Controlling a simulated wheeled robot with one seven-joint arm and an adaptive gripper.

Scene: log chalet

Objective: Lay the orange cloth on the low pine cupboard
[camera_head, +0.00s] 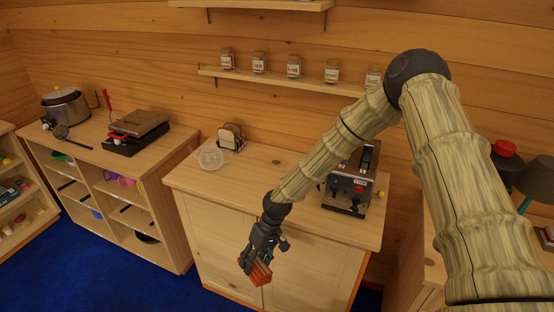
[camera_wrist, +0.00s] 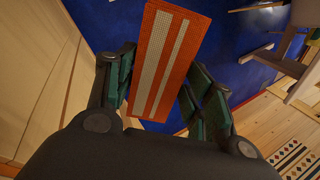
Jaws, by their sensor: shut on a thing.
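My gripper (camera_head: 254,257) is shut on the orange cloth (camera_head: 262,274), which hangs below it in front of the low pine cupboard (camera_head: 258,178). In the wrist view the cloth (camera_wrist: 173,45) is orange with pale stripes and lies between the dark green fingers of my gripper (camera_wrist: 158,90), with blue floor beyond. The cupboard has pale doors, and its top is bare in the middle. My gripper and the cloth appear lower than the top's front edge, apart from the top.
A wall shelf (camera_head: 285,83) with several jars runs above. An open shelf unit (camera_head: 100,160) with a pot (camera_head: 64,106) stands left. Blue carpet (camera_head: 130,265) is clear between.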

